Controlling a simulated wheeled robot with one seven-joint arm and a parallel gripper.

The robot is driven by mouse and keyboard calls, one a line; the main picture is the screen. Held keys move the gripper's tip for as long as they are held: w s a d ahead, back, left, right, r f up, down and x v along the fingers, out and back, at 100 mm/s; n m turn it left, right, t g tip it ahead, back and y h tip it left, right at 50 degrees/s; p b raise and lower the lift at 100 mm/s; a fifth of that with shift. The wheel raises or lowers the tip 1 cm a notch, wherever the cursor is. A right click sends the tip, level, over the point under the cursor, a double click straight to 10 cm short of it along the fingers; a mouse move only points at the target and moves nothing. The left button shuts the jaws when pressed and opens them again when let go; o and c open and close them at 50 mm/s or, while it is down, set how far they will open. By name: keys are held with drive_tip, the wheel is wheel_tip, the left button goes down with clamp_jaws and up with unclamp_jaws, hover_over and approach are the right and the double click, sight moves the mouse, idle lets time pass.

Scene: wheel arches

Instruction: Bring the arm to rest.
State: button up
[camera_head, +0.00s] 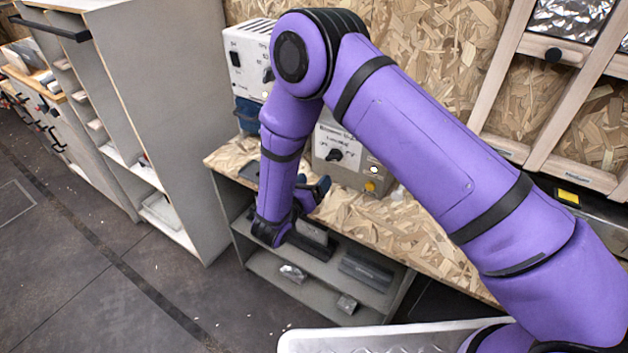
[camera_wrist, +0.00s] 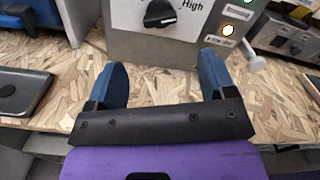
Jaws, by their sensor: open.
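My purple arm bends up and over in the head view, with its wrist hanging down in front of the workbench. My gripper (camera_wrist: 160,80) is open in the wrist view. Its two blue fingers stand wide apart with nothing between them. In the head view my gripper (camera_head: 318,190) is small and partly hidden by the wrist. It is near the front edge of the chipboard bench top (camera_head: 375,220). Beyond the fingers stands a grey control box (camera_wrist: 150,55) with a black knob; it also shows in the head view (camera_head: 345,165), partly behind my arm.
A white box with switches (camera_head: 248,58) sits at the back left of the bench. Shelves under the bench hold a dark block (camera_head: 366,272) and small parts. A tall grey cabinet (camera_head: 165,110) stands left. Open dark floor (camera_head: 110,290) lies at front left.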

drive_tip(key=w+d+r+n+g+y, duration=0.1)
drive_tip(key=w+r+n+y, duration=0.25)
drive_tip(key=r, duration=0.45)
drive_tip(key=w+d+r+n+y, duration=0.1)
drive_tip(key=w+r+n+y, duration=0.3)
drive_tip(key=r, duration=0.4)
drive_tip(key=s+d+r+n+g+y, duration=0.1)
drive_tip(key=d+r+n+y, duration=0.15)
drive_tip(key=r+n, duration=0.4)
drive_tip(key=s+d+r+n+g+y, duration=0.15)
drive_tip(key=d+r+n, duration=0.25)
drive_tip(key=r, duration=0.5)
drive_tip(key=s+d+r+n+y, duration=0.2)
drive_tip(key=s+d+r+n, duration=0.3)
drive_tip(key=s+r+n, duration=0.15)
drive_tip(key=s+d+n+g+h, duration=0.1)
drive_tip(key=s+d+n, duration=0.3)
drive_tip(key=s, duration=0.5)
drive_tip(key=s+d+r+n+g+h, duration=0.1)
drive_tip(key=s+d+n+g, duration=0.2)
drive_tip(key=s, duration=0.7)
drive_tip(key=s+d+r+n+g+h, duration=0.1)
drive_tip(key=s+d+n+g, duration=0.1)
drive_tip(key=s+d+n, duration=0.4)
drive_tip(key=s+d, duration=0.2)
drive_tip(key=s, duration=0.1)
drive_tip(key=shift+s+d+n, duration=0.15)
drive_tip(key=shift+d+n, duration=0.15)
drive_tip(key=shift+n, duration=0.05)
drive_tip(key=shift+h, duration=0.25)
